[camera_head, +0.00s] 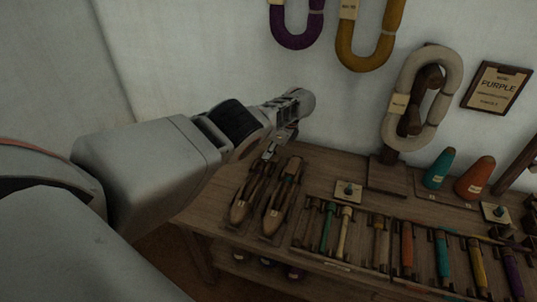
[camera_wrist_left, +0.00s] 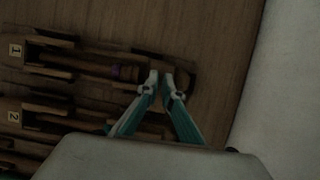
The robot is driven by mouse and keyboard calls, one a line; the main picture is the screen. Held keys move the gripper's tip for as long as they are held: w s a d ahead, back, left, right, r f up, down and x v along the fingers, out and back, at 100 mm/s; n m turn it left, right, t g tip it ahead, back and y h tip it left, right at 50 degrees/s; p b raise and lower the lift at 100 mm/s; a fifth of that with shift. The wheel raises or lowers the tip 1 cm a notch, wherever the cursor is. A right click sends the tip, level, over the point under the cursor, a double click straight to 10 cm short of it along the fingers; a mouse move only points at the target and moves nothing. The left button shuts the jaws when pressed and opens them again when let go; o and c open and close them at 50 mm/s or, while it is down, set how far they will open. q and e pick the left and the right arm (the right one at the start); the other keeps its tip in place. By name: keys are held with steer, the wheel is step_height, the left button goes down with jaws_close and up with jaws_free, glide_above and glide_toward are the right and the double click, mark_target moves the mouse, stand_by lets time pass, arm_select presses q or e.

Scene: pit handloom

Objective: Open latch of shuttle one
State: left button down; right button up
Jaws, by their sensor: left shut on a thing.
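Shuttle one (camera_head: 243,203) is a long wooden boat shape on the table at the left, beside a second, similar shuttle (camera_head: 275,208). In the left wrist view, shuttle one (camera_wrist_left: 88,66) lies by the label "1" (camera_wrist_left: 15,50), with a small purple band (camera_wrist_left: 126,72) near my fingers. My left gripper (camera_head: 286,134) is over the far end of the shuttles. In the wrist view its two fingertips (camera_wrist_left: 161,82) are close together at the end of shuttle one, shut on what seems to be its latch. The latch itself is mostly hidden by the fingertips. My right gripper is out of view.
The wooden table (camera_head: 330,165) stands against a pale wall. A rack of coloured bobbins (camera_head: 407,245) lies right of the shuttles. Teal (camera_head: 439,168) and orange (camera_head: 475,178) cones stand at the right.

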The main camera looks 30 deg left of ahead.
arm_select(q)
steer(key=shift+f, duration=0.1)
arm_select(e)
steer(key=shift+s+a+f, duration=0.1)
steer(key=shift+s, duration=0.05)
arm_select(q)
steer(key=c, duration=2.2)
jaws_free()
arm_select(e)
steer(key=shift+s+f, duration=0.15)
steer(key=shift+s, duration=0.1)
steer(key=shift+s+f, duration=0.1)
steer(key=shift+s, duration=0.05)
